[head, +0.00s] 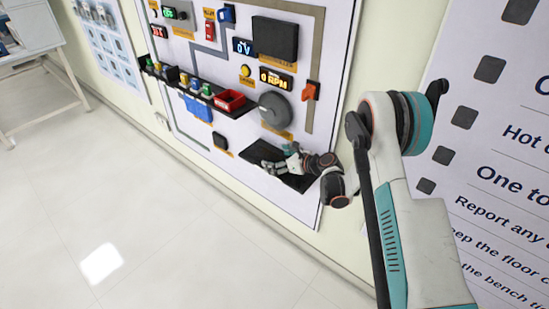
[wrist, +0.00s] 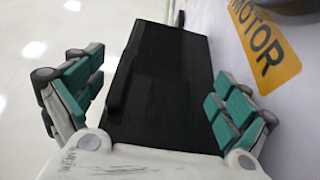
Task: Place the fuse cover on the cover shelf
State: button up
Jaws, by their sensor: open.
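My gripper (head: 280,165) is at the black shelf (head: 255,152) low on the wall board, below the round grey motor disc. In the wrist view, the green-padded fingers of my gripper (wrist: 155,95) are spread wide, one on each side of the black shelf surface (wrist: 165,75), which has a raised lip along its left edge. I see nothing gripped between them. I cannot make out a separate fuse cover; a dark piece on the shelf would be hard to tell from it. Whether the fingers touch the shelf is unclear.
The grey motor disc (head: 275,110) is just above my gripper. A black rack with a red bin (head: 230,100) and several small coloured parts is to the upper left. A black box (head: 275,38) is higher on the board. A table (head: 30,50) stands far left. The floor (head: 110,200) is clear.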

jog(key=p+v, duration=0.3)
jog(key=v, duration=0.8)
jog(key=shift+r, duration=0.15)
jog(key=s+d+r+n+h, duration=0.1)
jog(key=s+r+n+h, duration=0.2)
jog(key=r, duration=0.4)
jog(key=s+d+r+n+g, duration=0.1)
jog(key=s+d+r+n, duration=0.1)
jog(key=s+r+n, duration=0.45)
jog(key=s+d+r+n+h, duration=0.1)
jog(key=r+n+h, duration=0.1)
jog(key=r, duration=0.7)
jog(key=s+d+r+n+h, duration=0.2)
jog(key=s+d+n, duration=0.1)
jog(key=s, duration=0.6)
jog(key=s+d+r+n+h, duration=0.2)
jog(key=s+n, duration=0.4)
jog(key=s, duration=0.3)
jog(key=s+d+r+n+h, duration=0.1)
jog(key=s+d+n, duration=0.3)
jog(key=s, duration=0.5)
jog(key=shift+r+n+h, duration=0.4)
jog(key=shift+r+n, duration=0.1)
jog(key=shift+n, duration=0.05)
